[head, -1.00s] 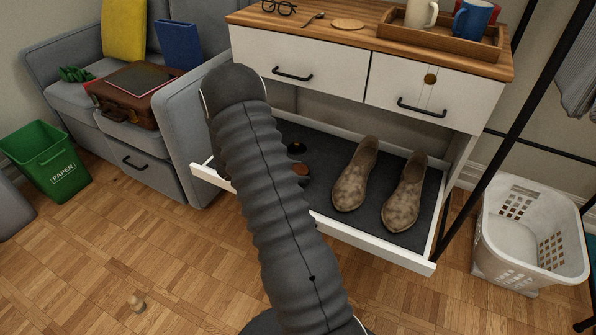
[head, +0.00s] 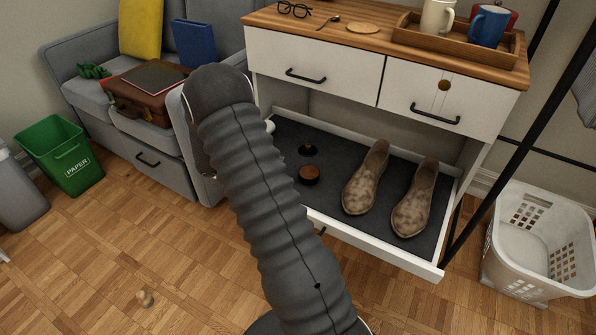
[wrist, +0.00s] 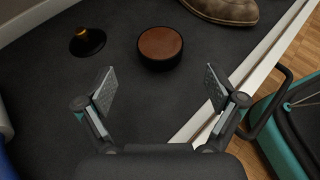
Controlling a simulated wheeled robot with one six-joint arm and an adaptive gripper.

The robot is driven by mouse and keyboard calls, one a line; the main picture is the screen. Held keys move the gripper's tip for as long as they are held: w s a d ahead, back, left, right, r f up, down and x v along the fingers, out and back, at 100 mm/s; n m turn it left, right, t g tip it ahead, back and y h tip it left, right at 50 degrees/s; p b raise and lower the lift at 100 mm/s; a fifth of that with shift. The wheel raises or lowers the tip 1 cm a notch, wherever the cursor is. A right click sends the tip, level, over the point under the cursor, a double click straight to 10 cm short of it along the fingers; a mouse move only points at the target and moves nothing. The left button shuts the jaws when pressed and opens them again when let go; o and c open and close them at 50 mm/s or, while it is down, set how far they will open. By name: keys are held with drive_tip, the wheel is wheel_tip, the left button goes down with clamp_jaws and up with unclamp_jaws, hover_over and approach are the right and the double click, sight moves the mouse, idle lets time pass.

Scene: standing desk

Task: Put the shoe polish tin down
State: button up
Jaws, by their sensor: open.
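The shoe polish tin, a round black tin with a brown top (wrist: 160,46), sits flat on the dark lining of the pulled-out bottom drawer (head: 285,140). It also shows in the head view (head: 309,174), left of the shoes. My gripper (wrist: 160,88) is open and empty in the wrist view. Its two fingers are spread wide, and the tin lies beyond their tips, apart from them. In the head view my arm hides the gripper and the left front part of the drawer.
A small dark object with an orange-brown top (wrist: 87,41) stands left of the tin. A pair of mottled brown shoes (head: 366,178) fills the drawer's right side. The drawer's white front edge (head: 375,249) borders the lining. A white laundry basket (head: 540,245) stands at the right.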

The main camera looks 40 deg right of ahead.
drive_tip(key=v, duration=0.2)
drive_tip(key=shift+w+a+r, duration=0.15)
drive_tip(key=shift+a, duration=0.2)
drive_tip(key=shift+a+r, duration=0.15)
drive_tip(key=shift+r, duration=0.1)
drive_tip(key=s+a+r+m+t+y, duration=0.5)
drive_tip(key=s+a+r+m+y, duration=0.1)
drive_tip(key=s+a+r, duration=0.4)
drive_tip(key=s+a+r+m+t+y, duration=0.5)
drive_tip(key=s+a+r+m, duration=0.3)
drive_tip(key=s+a+r, duration=0.3)
drive_tip(key=s+r+y, duration=0.1)
drive_tip(key=s, duration=0.3)
drive_tip(key=shift+s+r+y, duration=0.2)
drive_tip(key=shift+r+y, duration=0.1)
drive_tip(key=shift+r, duration=0.1)
drive_tip(key=shift+d, duration=0.1)
